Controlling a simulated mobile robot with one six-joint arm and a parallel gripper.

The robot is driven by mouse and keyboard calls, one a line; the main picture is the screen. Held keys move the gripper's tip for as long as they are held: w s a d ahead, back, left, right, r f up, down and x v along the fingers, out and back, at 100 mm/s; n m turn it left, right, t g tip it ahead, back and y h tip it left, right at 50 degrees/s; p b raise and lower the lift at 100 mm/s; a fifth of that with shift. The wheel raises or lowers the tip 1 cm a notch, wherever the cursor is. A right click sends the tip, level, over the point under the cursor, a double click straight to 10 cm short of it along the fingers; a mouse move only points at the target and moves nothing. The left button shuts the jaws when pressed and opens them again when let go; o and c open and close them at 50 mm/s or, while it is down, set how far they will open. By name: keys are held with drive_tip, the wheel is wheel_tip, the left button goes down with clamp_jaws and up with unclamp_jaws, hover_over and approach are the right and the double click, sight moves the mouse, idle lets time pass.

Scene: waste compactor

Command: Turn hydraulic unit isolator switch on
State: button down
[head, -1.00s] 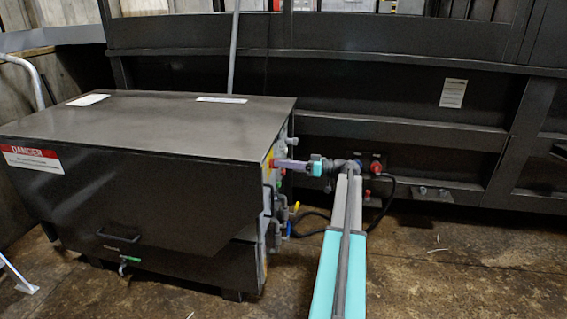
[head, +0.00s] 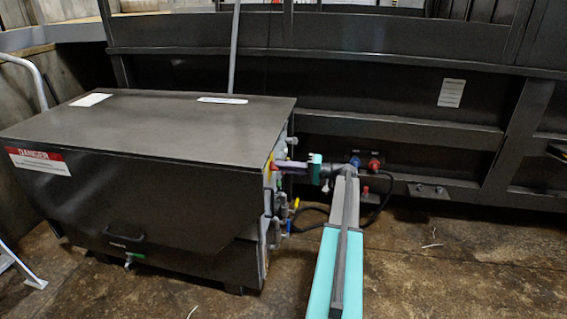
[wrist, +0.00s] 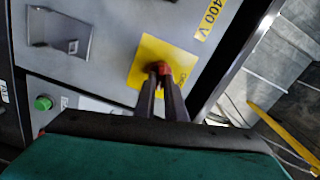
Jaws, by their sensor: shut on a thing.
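The isolator switch is a red knob (wrist: 160,68) on a yellow plate (wrist: 150,52), on the grey side panel of the hydraulic unit (head: 140,170). In the wrist view my gripper (wrist: 163,76) reaches the knob with its dark fingers close together, shut on it. The fingers hide part of the knob and the lettering beside it, so I cannot read its position. In the head view my gripper (head: 284,166) meets the unit's right side at the yellow plate, and the knob is mostly hidden there.
Pipes and valves (head: 280,225) stick out below my gripper. The dark compactor wall (head: 420,140) stands behind, with red and blue connectors (head: 374,164).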

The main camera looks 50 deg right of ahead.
drive_tip(key=shift+m+p, duration=0.95)
drive_tip(key=shift+m, duration=0.65)
drive_tip(key=shift+f, duration=0.1)
drive_tip(key=c, duration=1.8)
unclamp_jaws()
drive_tip(key=v, duration=1.4)
drive_tip(key=shift+a, duration=0.1)
